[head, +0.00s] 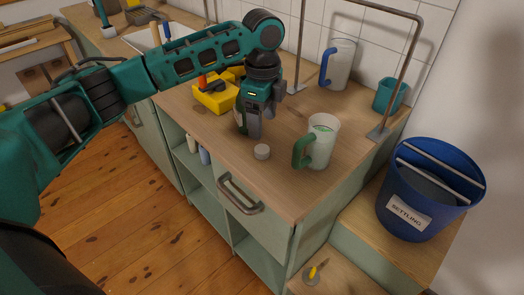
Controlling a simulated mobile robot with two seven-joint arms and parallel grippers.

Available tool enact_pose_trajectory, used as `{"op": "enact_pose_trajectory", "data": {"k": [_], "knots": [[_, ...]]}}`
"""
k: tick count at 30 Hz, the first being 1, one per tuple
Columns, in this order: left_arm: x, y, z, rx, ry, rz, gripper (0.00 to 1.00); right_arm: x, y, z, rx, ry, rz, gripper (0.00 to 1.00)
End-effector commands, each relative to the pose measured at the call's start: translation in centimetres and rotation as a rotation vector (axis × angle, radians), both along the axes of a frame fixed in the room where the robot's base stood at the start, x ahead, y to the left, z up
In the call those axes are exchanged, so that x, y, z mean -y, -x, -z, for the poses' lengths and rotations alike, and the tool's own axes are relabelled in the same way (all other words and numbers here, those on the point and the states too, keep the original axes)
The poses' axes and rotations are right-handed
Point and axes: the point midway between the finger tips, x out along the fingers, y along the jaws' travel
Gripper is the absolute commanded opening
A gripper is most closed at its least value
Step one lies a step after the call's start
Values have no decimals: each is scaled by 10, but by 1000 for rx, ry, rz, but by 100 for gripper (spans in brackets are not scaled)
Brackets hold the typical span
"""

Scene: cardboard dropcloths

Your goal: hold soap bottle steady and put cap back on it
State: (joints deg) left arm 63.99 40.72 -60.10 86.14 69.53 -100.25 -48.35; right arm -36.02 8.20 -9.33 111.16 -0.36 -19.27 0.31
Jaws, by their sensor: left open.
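A small pale grey round cap (262,152) lies on the wooden countertop near its front edge. My left gripper (254,132) points down over the counter, just behind the cap and apart from it. It is open. A pale and dark green object, which looks like the soap bottle (239,121), stands at the gripper's left side and is mostly hidden by it. I cannot tell whether the fingers touch or surround it. My right gripper is out of view.
A white mug with a green handle (317,142) stands right of the cap. A yellow caddy (216,94) is left of the gripper. A metal rail (401,75) rises behind, near a blue-handled jug (338,65) and teal cup (390,94). A blue bucket (431,188) stands right.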

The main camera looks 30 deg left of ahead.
Motion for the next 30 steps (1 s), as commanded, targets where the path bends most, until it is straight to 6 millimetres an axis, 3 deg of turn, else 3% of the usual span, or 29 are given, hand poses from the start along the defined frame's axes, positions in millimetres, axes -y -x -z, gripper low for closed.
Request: {"op": "enact_pose_trajectory", "data": {"k": [6, 17, 30], "knots": [[-1, 0, 28, 0, -1, 0, 71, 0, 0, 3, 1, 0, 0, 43], [0, 0, 31, 1, 0, 0, 71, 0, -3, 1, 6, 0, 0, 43], [-2, 3, 81, 1, -1, 0, 71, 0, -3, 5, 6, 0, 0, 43]]}}
